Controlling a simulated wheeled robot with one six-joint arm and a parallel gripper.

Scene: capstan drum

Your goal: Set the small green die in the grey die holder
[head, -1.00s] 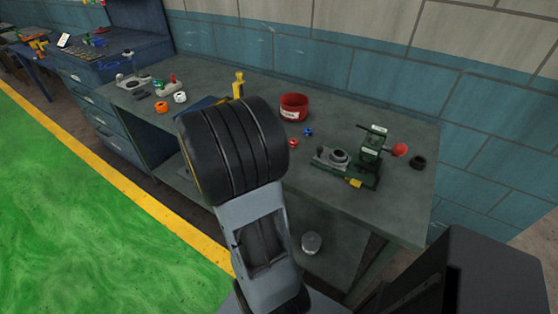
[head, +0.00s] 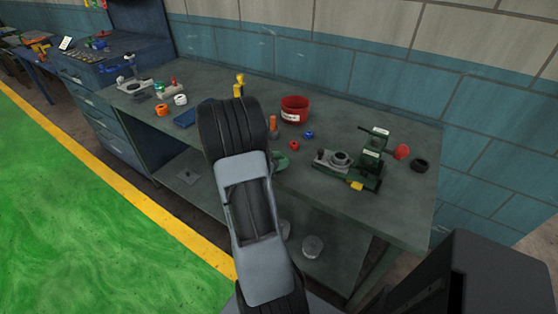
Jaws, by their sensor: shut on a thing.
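My gripper is hidden behind my own arm in the head view. A small green piece (head: 282,160) shows at the right edge of my arm, over the table's front part. It may be the green die; I cannot tell whether it lies on the table or is held. A grey fitting with a dark round ring (head: 338,158) stands in front of the green press at the right of the table; it may be the die holder. A similar grey fitting (head: 133,86) stands at the table's left end.
The bench (head: 400,205) also bears a red pot (head: 294,109), an orange-brown upright piece (head: 273,125), a blue ring (head: 308,134), a red ring (head: 294,145), the green press (head: 372,150), a red knob (head: 401,151) and a black ring (head: 419,165). The front right corner is clear.

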